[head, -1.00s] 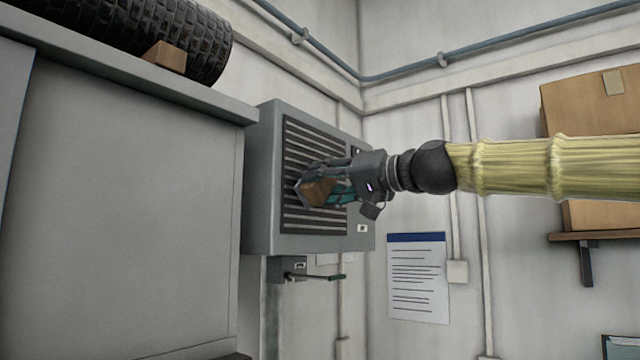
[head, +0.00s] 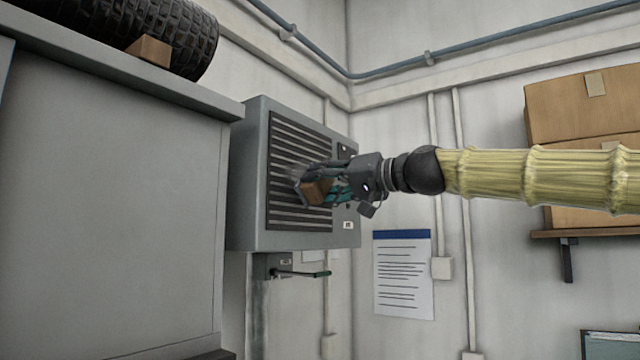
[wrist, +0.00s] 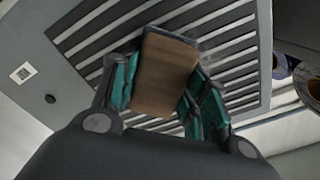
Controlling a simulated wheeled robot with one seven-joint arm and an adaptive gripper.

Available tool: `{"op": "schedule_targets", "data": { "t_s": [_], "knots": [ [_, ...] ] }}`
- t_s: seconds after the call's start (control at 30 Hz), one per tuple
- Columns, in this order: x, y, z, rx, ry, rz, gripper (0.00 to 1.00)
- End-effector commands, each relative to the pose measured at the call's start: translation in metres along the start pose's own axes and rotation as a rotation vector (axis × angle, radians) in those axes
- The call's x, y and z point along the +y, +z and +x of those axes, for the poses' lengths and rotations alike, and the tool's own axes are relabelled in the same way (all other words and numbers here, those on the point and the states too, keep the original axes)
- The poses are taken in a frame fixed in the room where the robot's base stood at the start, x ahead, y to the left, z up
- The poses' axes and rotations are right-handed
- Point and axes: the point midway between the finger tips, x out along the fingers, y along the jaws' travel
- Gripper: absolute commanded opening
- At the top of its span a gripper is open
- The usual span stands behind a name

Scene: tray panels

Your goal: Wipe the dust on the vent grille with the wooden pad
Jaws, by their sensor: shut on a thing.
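The vent grille (head: 284,215) is a dark slatted panel on the front of a grey wall box. My gripper (head: 322,188) is in front of its middle right part, shut on the brown wooden pad (head: 315,193). In the wrist view the pad (wrist: 164,76) sits between the teal fingers of my gripper (wrist: 160,92), over the slats of the grille (wrist: 105,32). A faint grey dust patch (head: 296,172) shows on the grille just above and left of the pad. It also shows in the wrist view (wrist: 212,46) beside the pad. I cannot tell whether the pad touches the grille.
A large grey cabinet (head: 110,200) stands at the left, with a tyre (head: 165,30) and a wooden block (head: 150,50) on top. Cardboard boxes (head: 580,105) rest on a shelf at the right.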

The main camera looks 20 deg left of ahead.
Motion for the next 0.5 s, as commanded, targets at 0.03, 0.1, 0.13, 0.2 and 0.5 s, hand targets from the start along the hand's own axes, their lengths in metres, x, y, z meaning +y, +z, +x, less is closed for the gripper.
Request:
{"op": "schedule_targets", "data": {
  "t_s": [0.03, 0.1, 0.13, 0.2, 0.5],
  "knots": [
    [0.003, -0.002, 0.0, 0.001, 0.0, 0.001, 0.25],
    [0.006, -0.006, 0.0, 0.002, 0.0, 0.0, 0.25],
    [0.008, -0.007, 0.0, 0.002, 0.0, 0.0, 0.25],
    [0.012, -0.011, 0.001, 0.001, 0.0, 0.0, 0.25],
    [0.021, -0.019, 0.001, 0.0, 0.0, 0.0, 0.25]
  ]
}}
